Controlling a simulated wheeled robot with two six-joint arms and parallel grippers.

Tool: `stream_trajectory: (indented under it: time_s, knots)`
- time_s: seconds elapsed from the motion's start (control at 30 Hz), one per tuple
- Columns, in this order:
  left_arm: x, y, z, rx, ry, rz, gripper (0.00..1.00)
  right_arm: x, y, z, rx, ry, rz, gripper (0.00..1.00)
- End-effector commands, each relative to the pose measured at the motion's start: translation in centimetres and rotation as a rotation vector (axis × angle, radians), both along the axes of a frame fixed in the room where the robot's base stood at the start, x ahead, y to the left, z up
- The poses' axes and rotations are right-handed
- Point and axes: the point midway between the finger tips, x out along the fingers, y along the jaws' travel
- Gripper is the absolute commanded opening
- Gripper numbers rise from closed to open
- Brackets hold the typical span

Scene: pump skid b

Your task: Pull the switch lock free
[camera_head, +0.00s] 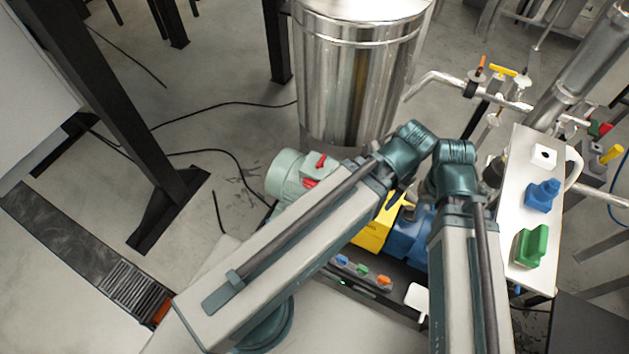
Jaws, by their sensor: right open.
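A white panel (517,213) stands at the right. It carries a white square with a dark hole (543,156), a blue block (541,196) and a green block (532,246). I cannot tell which piece is the switch lock. My right arm rises from the bottom, left of the panel, and bends at a teal joint. Its open gripper is mostly hidden, and its fingertips cannot be made out. My left arm reaches in from the lower left to a teal joint beside it. The left gripper does not show.
A black tray holds small blue (341,260), green (362,269) and orange (384,281) pieces. A pale green motor (286,176) with red parts (315,172) sits below a steel tank (350,80). Pipes with a yellow handle (503,70) run behind the panel.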

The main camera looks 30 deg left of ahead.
Motion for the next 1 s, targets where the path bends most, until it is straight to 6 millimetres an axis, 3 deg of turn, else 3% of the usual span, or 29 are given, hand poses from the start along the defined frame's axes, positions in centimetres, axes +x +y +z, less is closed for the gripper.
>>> stream_trajectory:
  time_s: [0.03,0.13,0.23,0.5,0.7,0.83,1.0]
  knots:
    - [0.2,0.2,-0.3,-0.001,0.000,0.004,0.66,0.0,0.0,-0.3,0.000,0.000,0.000,0.50]
    - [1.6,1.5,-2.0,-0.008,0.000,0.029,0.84,0.0,0.0,-2.0,0.000,0.000,0.000,0.50]
    - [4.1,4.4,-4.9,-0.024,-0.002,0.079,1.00,0.0,0.0,-4.9,0.000,0.000,0.000,0.50]
    - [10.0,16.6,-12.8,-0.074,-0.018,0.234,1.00,0.0,0.0,-12.7,0.000,0.000,0.001,0.50]
    - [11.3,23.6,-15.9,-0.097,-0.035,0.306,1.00,0.0,0.0,-15.8,0.000,0.000,0.001,0.50]
    - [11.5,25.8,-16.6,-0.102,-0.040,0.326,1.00,0.0,0.0,-16.5,0.000,0.000,0.001,0.50]
    - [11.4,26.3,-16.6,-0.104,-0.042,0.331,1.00,0.0,0.0,-16.5,0.000,0.000,0.001,0.50]
